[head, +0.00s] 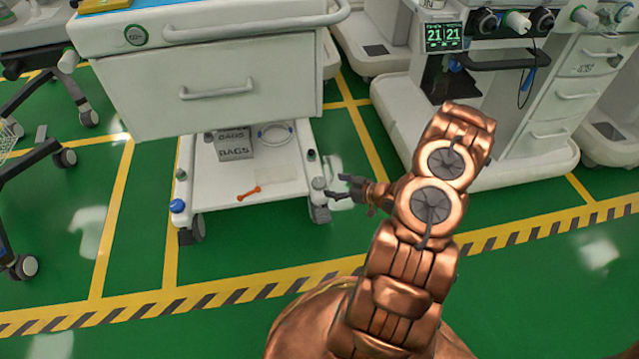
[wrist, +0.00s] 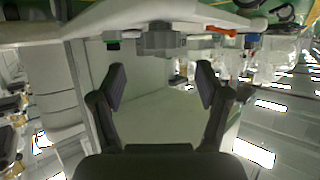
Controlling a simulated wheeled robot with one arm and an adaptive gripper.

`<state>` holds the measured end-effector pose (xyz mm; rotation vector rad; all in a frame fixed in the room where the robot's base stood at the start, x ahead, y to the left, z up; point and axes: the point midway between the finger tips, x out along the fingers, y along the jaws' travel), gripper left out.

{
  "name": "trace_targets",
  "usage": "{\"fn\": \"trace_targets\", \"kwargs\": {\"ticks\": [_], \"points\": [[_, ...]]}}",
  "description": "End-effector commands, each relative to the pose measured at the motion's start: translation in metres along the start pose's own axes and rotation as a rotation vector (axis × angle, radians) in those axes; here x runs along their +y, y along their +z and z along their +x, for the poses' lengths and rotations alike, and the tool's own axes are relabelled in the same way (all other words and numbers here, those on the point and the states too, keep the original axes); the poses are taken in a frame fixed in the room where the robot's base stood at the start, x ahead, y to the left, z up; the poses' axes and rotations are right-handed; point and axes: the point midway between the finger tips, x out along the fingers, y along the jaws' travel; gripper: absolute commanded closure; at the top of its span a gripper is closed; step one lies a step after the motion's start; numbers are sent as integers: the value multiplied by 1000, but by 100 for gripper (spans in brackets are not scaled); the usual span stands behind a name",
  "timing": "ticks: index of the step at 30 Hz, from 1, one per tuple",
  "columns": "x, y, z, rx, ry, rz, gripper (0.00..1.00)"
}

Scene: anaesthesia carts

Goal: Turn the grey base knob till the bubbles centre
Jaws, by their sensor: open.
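The grey knob (head: 318,184) stands at the front right corner of the white cart's lower shelf (head: 215,191). My gripper (head: 333,187) is open just to the right of it, its fingers pointing left at the knob. In the wrist view the grey knob (wrist: 158,40) shows beyond the open, empty fingers (wrist: 162,86), above the line between their tips. The fingers look apart from it. A round green-ringed gauge (head: 136,35) is on the cart's front; I cannot make out any bubbles in it.
A blue knob (head: 177,206) is at the shelf's front left corner and a green-topped one (head: 310,155) behind the grey one. An orange wrench (head: 248,193) and a BAGS box (head: 235,146) lie on the shelf. Another machine (head: 465,130) stands right.

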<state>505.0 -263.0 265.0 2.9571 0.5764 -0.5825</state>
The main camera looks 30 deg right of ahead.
Motion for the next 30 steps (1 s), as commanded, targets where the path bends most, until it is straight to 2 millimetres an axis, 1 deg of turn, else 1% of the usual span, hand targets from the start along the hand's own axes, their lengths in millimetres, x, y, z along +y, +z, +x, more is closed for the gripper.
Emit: {"fn": "trace_targets", "kwargs": {"ticks": [9,15,21,30], "points": [[-3,1,40,-2,-8,-4,25],[-2,1,60,-3,-5,-2,25],[-1,0,71,-3,-2,-2,25],[0,0,73,-3,0,-1,25]]}}
